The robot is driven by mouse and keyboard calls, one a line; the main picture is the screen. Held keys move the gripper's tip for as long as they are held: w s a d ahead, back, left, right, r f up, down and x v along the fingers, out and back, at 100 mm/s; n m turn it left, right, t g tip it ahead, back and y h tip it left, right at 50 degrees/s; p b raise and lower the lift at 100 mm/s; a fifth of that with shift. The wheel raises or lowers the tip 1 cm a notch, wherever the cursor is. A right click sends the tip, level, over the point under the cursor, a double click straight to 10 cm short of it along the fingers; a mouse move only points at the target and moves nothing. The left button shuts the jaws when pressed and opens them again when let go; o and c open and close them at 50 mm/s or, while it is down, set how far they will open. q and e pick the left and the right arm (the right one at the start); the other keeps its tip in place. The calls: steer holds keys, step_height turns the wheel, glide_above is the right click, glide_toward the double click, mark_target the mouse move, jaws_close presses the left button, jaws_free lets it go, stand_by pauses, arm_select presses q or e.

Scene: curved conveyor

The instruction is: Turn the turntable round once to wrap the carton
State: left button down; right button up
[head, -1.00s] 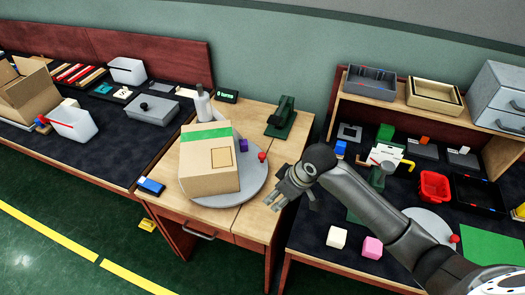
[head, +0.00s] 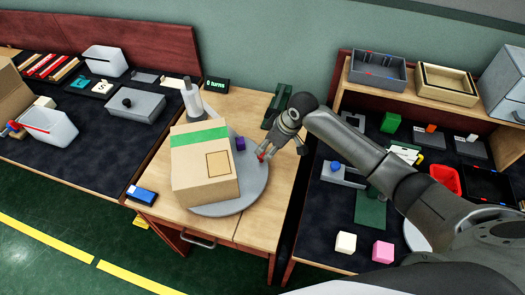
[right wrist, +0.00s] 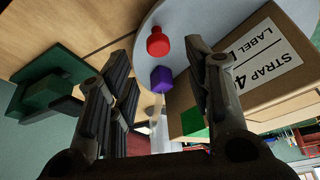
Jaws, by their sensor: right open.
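The brown carton (head: 205,182) with a green strip on top stands on the round grey turntable (head: 245,197). The turntable has a red knob (head: 261,157) at its right rim and a purple block (head: 240,144) beside the carton. My right gripper (head: 278,150) is open with its fingertips close to the knob. In the right wrist view the red knob (right wrist: 158,42) shows between the open fingers (right wrist: 155,60), apart from both in the picture; whether they reach around it I cannot tell. The carton's label (right wrist: 265,58) reads "STRAP 4". My left gripper is not in view.
A counter (head: 216,85) reading "0 turns" and a white bottle-like post (head: 192,98) stand behind the turntable. A dark green device (head: 276,108) stands behind my gripper. A blue and white block (head: 141,195) lies at the table's left edge. A dark bench (head: 320,230) is at right.

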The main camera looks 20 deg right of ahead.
mark_target(262, 155)
steer(key=x, duration=0.3)
steer(key=shift+w+f, duration=0.1)
steer(key=shift+w, duration=0.05)
steer(key=x, duration=0.2)
steer(key=shift+w+f, duration=0.15)
steer(key=shift+f, duration=0.25)
steer(key=shift+w+a+f, duration=0.1)
steer(key=shift+f, duration=0.05)
steer(key=c, duration=0.9)
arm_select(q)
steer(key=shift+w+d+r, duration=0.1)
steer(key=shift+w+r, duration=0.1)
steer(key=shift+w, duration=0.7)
arm_select(e)
jaws_close()
